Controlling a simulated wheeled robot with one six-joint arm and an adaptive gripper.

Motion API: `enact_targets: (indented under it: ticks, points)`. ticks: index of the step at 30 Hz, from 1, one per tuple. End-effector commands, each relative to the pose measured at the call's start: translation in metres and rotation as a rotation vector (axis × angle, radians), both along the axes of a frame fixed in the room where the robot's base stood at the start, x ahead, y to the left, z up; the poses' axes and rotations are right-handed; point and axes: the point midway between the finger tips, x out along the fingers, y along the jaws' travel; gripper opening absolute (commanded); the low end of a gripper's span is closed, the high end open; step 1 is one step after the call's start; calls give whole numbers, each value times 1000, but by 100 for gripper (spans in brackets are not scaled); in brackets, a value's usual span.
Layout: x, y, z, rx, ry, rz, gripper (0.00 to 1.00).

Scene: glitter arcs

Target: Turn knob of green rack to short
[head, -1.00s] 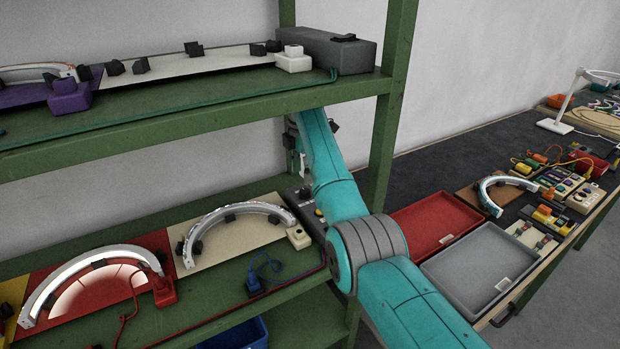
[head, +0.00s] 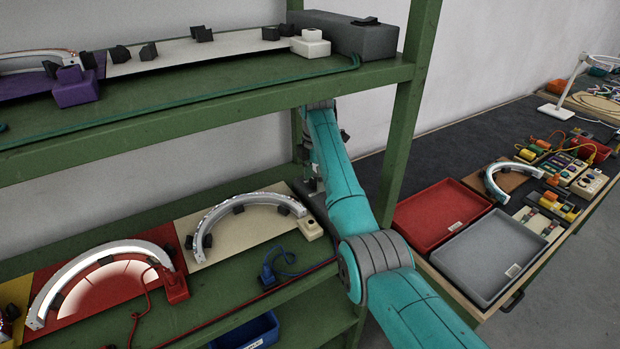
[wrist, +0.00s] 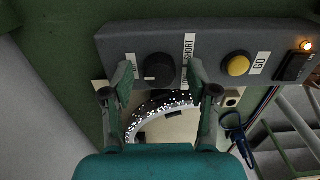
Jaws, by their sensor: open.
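The green rack (head: 230,106) stands at the left in the head view. Its dark grey control box shows in the wrist view (wrist: 210,50). On that box is a round black knob (wrist: 158,68) with a label on each side; the right one reads SHORT (wrist: 189,48), the left one is partly covered. My gripper (wrist: 164,82) is open, with one finger on each side of the knob in the picture and apart from it. Whether the fingers are level with the knob in depth I cannot tell.
A yellow button (wrist: 236,66) marked GO, a black switch (wrist: 294,67) and a lit orange lamp (wrist: 306,45) sit right of the knob. White arcs stand on the lower shelf, one on a cream panel (head: 245,237).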

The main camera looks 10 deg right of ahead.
Motion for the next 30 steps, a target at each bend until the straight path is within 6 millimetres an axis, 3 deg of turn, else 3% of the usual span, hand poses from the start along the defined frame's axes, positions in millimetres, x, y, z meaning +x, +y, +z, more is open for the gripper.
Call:
enact_targets:
  ticks: [6, 8, 13, 14, 23, 30]
  points:
    - [0, 0, 0, 0, 0, 0, 59]
    - [0, 0, 0, 0, 0, 0, 46]
    - [0, 0, 0, 0, 0, 0, 4]
    - [0, 0, 0, 0, 0, 0, 0]
    - [0, 0, 0, 0, 0, -25, 0]
    - [0, 0, 0, 0, 0, -145, 0]
